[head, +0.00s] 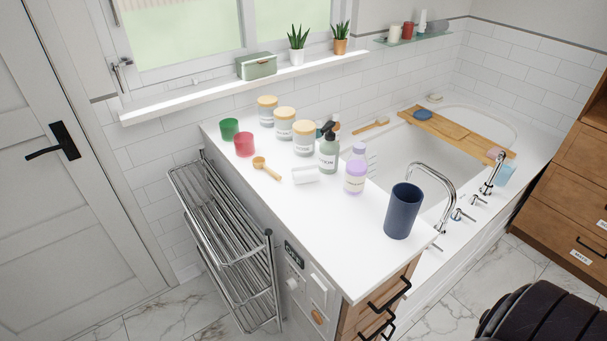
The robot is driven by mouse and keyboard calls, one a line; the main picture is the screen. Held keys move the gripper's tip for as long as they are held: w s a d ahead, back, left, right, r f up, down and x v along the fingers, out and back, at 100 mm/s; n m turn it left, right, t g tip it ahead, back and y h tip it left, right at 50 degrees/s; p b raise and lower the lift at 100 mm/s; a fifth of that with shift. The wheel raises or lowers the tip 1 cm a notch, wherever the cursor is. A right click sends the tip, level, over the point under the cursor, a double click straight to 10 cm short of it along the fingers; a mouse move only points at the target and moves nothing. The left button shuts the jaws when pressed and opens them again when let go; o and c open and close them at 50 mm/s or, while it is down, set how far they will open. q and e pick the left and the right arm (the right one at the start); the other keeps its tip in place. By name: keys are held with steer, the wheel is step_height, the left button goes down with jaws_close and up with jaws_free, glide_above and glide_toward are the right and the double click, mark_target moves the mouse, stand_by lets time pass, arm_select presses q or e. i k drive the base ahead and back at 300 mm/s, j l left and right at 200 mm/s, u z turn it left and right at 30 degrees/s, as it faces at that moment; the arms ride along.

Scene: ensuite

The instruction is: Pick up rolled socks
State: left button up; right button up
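I cannot make out any rolled socks for certain in the head view. A small white item (305,174) lies on the white countertop (300,215), beside a wooden scoop (267,169); I cannot tell what it is. Neither of my grippers shows in the head view. A dark ribbed shape at the bottom right may be part of my own body.
Several jars (304,140), a pump bottle (328,152), purple bottle (355,177) and dark blue cup (402,211) stand on the counter. A metal rack (225,235) is at its left. A bathtub (395,150) with a wooden tray (450,135) lies behind; wooden drawers (567,215) stand right.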

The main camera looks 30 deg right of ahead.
mark_target(306, 173)
steer(key=i+j+z, duration=0.35)
steer(key=i+j, duration=0.2)
steer(key=i+j+z, duration=0.35)
steer(key=i+j, duration=0.2)
steer(key=j, duration=0.2)
